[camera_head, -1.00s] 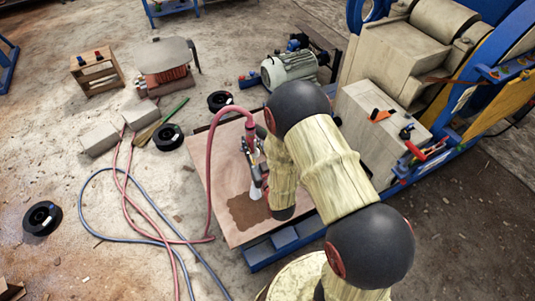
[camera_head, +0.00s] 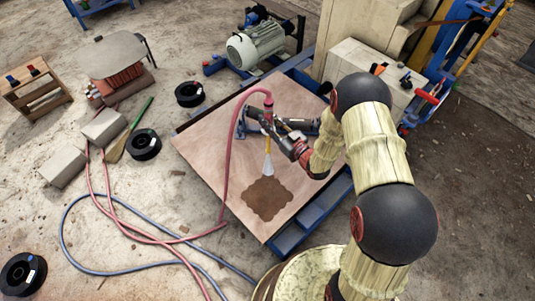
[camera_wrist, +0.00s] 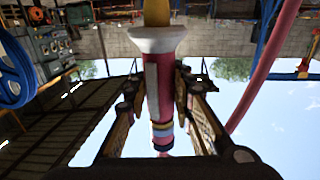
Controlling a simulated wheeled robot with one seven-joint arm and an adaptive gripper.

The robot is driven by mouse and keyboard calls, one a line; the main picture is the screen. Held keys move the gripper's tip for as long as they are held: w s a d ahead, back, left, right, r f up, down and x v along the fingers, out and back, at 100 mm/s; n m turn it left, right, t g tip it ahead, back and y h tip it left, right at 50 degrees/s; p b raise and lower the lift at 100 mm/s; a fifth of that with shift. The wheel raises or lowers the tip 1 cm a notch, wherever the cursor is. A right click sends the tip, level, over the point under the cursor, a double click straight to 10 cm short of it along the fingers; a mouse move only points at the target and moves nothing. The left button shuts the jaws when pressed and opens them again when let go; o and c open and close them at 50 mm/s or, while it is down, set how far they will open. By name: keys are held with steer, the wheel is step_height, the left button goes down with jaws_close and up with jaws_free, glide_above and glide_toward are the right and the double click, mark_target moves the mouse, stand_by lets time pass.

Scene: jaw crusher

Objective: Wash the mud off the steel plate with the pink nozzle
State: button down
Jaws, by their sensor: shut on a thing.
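The steel plate (camera_head: 215,150) is a flat reddish-brown sheet lying on a blue frame. A dark brown mud patch (camera_head: 268,199) with a wavy edge lies on its near part. My gripper (camera_head: 272,124) is shut around the pink nozzle (camera_head: 268,99) above the plate. In the wrist view the pink and white nozzle (camera_wrist: 158,85) sits between the fingers of my gripper (camera_wrist: 160,100). The pink hose (camera_head: 229,158) arches from its top to the ground.
Blue hose (camera_head: 65,235), black rings (camera_head: 143,144), grey blocks (camera_head: 62,166) and a broom (camera_head: 125,140) lie on the floor at the left.

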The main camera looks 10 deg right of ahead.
step_height(320, 180, down, 16)
steer(key=s+a+n+g+y+b, duration=0.1)
steer(key=n+g+y+b, duration=0.45)
steer(key=b, duration=0.25)
steer(key=shift+s+d+p, duration=1.1)
steer(key=shift+s+d, duration=1.75)
steer(key=shift+s, duration=1.55)
steer(key=shift+s+a+p, duration=1.4)
steer(key=shift+s+a, duration=1.4)
steer(key=shift+a, duration=1.4)
steer(key=w+a+b, duration=0.2)
steer(key=w+a, duration=0.3)
steer(key=w, duration=0.3)
steer(key=shift+w+a+f+y, duration=0.15)
steer(key=shift+a+y, duration=0.1)
steer(key=shift+y, duration=0.1)
steer(key=shift+a+g, duration=0.1)
steer(key=shift+g, duration=0.15)
